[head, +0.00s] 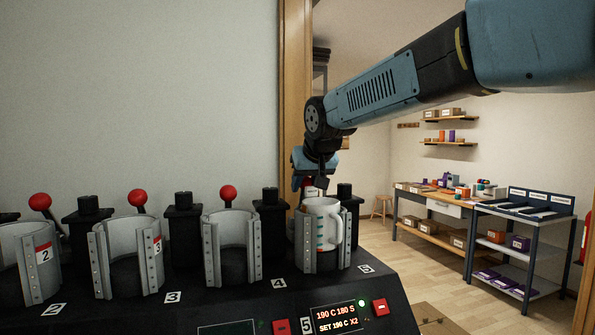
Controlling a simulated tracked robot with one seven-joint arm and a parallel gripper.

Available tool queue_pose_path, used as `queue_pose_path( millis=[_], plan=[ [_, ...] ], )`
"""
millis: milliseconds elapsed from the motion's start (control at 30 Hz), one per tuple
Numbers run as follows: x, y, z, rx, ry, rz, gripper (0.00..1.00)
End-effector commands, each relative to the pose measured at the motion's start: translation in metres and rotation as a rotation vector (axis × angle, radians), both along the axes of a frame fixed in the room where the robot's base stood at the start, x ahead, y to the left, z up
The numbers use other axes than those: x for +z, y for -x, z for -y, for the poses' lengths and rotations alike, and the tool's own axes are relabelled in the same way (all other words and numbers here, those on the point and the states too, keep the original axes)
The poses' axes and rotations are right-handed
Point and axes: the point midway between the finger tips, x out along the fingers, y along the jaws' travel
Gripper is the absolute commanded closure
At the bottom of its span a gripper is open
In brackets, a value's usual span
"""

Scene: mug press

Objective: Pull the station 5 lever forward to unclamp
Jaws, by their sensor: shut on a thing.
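The station 5 press (305,260) is at the right end of the black machine, by the "5" tag (366,268). A white mug (325,218) with its handle to the right stands in its curved metal clamp. My gripper (310,186) points down just behind the mug, where the station 5 lever is. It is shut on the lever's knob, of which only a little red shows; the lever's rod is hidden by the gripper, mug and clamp.
Other stations stand to the left with open clamps and red-knobbed levers (228,192). The front panel display (336,317) reads 190 C 180 S beside red buttons (379,306).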

Motion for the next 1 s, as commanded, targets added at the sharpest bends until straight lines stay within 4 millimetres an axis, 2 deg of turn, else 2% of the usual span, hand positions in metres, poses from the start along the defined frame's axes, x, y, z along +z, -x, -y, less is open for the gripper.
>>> queue_pose_path(
  millis=[67, 100, 300, 600, 1000],
  plan=[
    [0.000, 0.000, 0.001, -0.001, 0.000, 0.000, 0.75],
    [0.000, 0.000, 0.001, -0.001, 0.000, 0.000, 0.56],
    [0.000, 0.000, 0.000, -0.001, -0.001, 0.000, 0.37],
    [0.003, 0.000, 0.000, 0.000, -0.001, 0.002, 0.36],
    [0.034, 0.006, 0.002, -0.001, -0.002, 0.002, 0.36]
  ],
)
